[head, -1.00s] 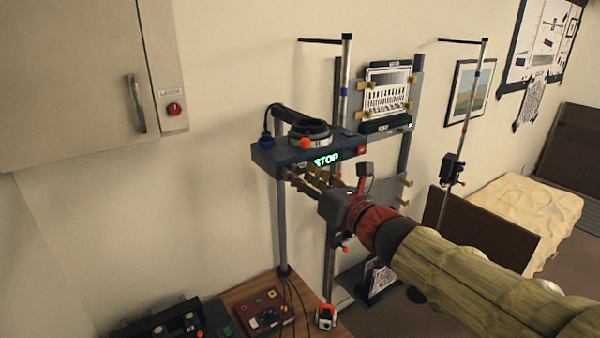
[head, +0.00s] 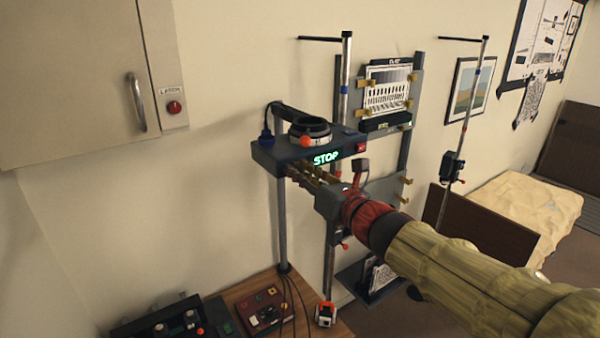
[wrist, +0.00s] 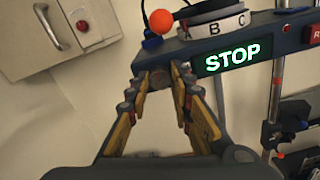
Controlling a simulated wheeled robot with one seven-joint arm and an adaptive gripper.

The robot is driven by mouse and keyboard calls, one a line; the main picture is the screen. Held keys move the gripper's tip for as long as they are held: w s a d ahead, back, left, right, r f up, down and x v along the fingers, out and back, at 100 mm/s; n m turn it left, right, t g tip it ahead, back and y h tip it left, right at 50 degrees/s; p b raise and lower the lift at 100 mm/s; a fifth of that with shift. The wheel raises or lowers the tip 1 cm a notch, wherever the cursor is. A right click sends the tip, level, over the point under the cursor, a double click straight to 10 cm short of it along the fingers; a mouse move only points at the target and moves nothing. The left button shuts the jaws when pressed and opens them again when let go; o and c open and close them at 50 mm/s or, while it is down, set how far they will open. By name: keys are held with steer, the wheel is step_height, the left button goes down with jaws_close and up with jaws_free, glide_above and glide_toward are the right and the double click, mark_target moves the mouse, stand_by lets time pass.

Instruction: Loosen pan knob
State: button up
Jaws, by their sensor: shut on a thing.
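My gripper (head: 291,170) reaches in from the right to the underside of a dark box-shaped head with a lit green STOP sign (head: 326,157). In the wrist view my gripper (wrist: 162,84) has its fingers drawn together at the tips, around a small dark round piece (wrist: 160,76) at the box's lower edge. This piece seems to be the pan knob; the fingers hide most of it. An orange ball-shaped knob (wrist: 161,21) stands above, apart from the fingers. A white lettered ring (wrist: 215,27) sits on top of the box.
A vertical post (head: 282,228) carries the box above a wooden bench (head: 236,292) with control units. A rack with a striped chart (head: 388,90) stands to the right. A wall cupboard (head: 70,80) hangs at upper left. Cables hang near the post.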

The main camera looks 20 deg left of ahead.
jaws_close()
steer(key=shift+f+b, duration=0.15)
steer(key=shift+b, duration=0.5)
steer(key=n+b, duration=1.7)
steer(key=b, duration=0.6)
steer(key=shift+n, duration=0.6)
steer(key=o, duration=0.9)
jaws_free()
